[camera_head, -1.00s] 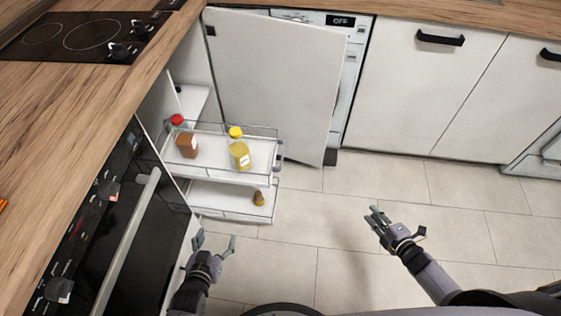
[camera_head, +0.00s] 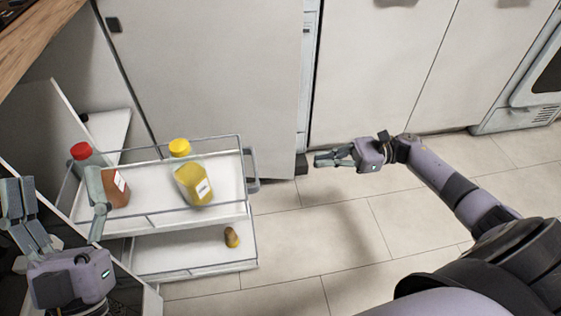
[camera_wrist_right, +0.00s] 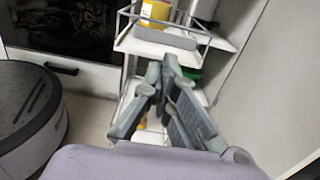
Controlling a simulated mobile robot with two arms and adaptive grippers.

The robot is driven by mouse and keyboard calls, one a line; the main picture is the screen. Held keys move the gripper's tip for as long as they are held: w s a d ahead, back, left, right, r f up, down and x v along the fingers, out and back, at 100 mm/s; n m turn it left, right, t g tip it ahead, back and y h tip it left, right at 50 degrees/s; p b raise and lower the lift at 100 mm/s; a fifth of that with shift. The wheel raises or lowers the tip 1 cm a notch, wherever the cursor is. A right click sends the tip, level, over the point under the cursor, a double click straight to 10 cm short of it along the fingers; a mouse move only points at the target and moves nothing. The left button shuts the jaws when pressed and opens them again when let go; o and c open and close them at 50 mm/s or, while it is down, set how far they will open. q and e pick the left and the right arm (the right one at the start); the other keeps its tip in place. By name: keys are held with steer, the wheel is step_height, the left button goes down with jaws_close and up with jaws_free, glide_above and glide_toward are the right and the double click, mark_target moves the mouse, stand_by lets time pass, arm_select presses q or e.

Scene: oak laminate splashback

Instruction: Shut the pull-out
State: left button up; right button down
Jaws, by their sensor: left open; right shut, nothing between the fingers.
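The two-tier wire pull-out (camera_head: 150,217) stands extended from its cabinet, with white shelves and a rail frame at its right end. My right gripper (camera_head: 317,158) is shut and empty, to the right of that end and apart from it, pointing left. In the right wrist view the pull-out (camera_wrist_right: 180,40) lies ahead of the shut fingers (camera_wrist_right: 170,65). My left gripper (camera_head: 57,185) is open at the left side of the pull-out. One finger overlaps the red-capped bottle (camera_head: 116,190) in view; I cannot tell whether they touch.
A yellow-capped bottle (camera_head: 193,182) stands on the upper shelf, and a small brown item (camera_head: 232,237) is on the lower one. The open cabinet door (camera_head: 210,80) stands behind the pull-out. The tiled floor (camera_head: 310,230) to the right is clear.

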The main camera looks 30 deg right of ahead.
arm_select(q)
steer(key=shift+s+a+r+t+h, duration=0.1)
steer(key=shift+s+r+t+h, duration=0.4)
steer(key=shift+s+r+t, duration=0.35)
arm_select(e)
steer(key=x, duration=1.3)
steer(key=shift+a, duration=0.3)
arm_select(q)
steer(key=shift+s, duration=0.1)
arm_select(e)
steer(key=shift+w+a, duration=0.1)
